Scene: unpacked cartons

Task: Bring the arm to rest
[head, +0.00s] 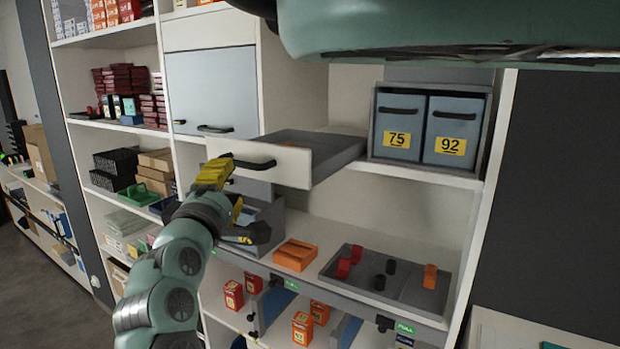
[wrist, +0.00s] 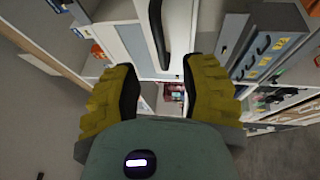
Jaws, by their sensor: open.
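My gripper (head: 228,192) has yellow fingers and stands just in front of the pulled-out drawer (head: 328,168) in the head view. In the wrist view my gripper (wrist: 160,95) is open, with its two fingers wide apart and nothing between them. The drawer's white front with its black handle (head: 255,163) is just above and right of the fingers. The handle (wrist: 163,32) also shows in the wrist view, beyond the fingertips. I cannot tell whether a finger touches the drawer. My arm reaches up from the lower left of the head view.
Two grey bins marked 75 (head: 397,140) and 92 (head: 453,146) stand right of the drawer. Below lie an orange box (head: 295,255) and a grey divided tray (head: 345,288) with red, black and orange pieces. A closed grey-blue door (head: 212,90) is left of the drawer.

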